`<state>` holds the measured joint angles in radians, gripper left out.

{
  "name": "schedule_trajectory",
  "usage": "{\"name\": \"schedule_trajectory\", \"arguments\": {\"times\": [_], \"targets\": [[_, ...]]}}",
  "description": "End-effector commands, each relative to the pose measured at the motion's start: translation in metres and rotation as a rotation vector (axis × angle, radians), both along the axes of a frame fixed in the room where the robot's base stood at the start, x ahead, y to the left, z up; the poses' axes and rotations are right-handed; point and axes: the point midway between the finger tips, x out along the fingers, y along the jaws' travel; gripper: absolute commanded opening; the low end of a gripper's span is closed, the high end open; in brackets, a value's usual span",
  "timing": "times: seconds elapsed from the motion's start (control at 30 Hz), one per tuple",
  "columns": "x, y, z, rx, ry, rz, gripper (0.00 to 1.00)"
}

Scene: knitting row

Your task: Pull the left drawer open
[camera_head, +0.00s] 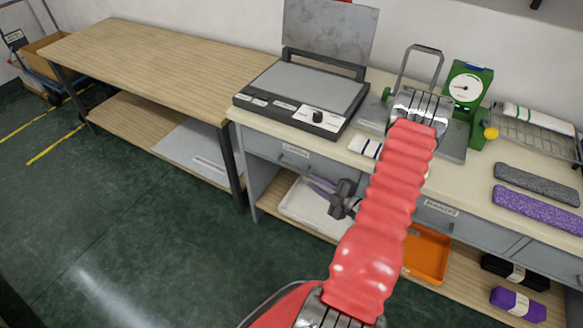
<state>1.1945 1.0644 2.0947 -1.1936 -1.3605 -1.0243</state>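The left drawer (270,147) is a grey front under the worktop, below the flat press. It sits flush with the bench and looks shut. A pale handle or label strip (295,151) is on its front. My gripper (312,184) is in front of and below the drawer, apart from the strip as far as I can see. Its two thin fingers point left with a gap between them, and nothing shows in it. My red arm hides the drawer's right end and part of the bench front.
The flat press (312,90) stands on the worktop with its lid up. A green dial gauge (466,88) is to its right. A white tray (300,205) and an orange bin (428,256) sit on the shelf below. Another labelled drawer (438,212) is at right. The floor at left is clear.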

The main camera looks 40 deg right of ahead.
Motion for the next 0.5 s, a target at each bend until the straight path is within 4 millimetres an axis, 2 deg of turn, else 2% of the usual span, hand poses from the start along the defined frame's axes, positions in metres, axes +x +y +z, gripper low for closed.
{"name": "schedule_trajectory", "arguments": {"times": [0.23,0.5], "targets": [[0.019,0.001,-0.004,0.000,0.001,0.003,0.18],[0.057,0.001,-0.013,-0.001,0.001,0.002,0.18]]}}
